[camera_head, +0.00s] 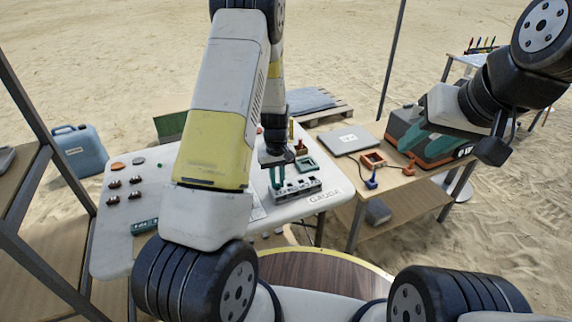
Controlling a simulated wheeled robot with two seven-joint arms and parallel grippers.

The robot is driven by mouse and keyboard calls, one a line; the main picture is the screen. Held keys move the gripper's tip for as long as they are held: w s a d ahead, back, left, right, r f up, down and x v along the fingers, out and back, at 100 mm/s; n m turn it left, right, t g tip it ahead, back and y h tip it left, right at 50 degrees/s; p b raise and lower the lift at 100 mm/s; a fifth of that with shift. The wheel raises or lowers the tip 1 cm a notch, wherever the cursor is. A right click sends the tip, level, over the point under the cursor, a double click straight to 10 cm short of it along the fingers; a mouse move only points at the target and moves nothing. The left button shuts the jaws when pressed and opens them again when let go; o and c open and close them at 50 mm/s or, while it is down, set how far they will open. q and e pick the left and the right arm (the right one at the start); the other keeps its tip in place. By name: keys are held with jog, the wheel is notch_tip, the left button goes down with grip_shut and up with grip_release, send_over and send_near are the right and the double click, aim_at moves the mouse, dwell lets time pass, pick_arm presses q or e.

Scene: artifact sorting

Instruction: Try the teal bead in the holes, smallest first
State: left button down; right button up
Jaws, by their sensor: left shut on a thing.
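The gauge block (296,190), a grey bar with holes along its top, lies near the right edge of the white table, by the printed word GAUGE. My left gripper (277,185) points down with its teal fingers at the left part of the block. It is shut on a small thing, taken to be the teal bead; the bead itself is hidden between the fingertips. I cannot tell whether it touches a hole. My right gripper (430,142), with teal fingers, is raised at the right over the wooden table, away from the block; its opening is unclear.
My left arm hides the white table's middle.

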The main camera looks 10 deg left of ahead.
aim_at(278, 184)
dwell(0.3)
pick_arm(q)
jog(key=c, duration=1.3)
grip_release()
jog(key=shift+o, duration=0.2)
jog(key=o, duration=0.4)
jog(key=shift+c, duration=0.2)
jog(key=shift+r, duration=3)
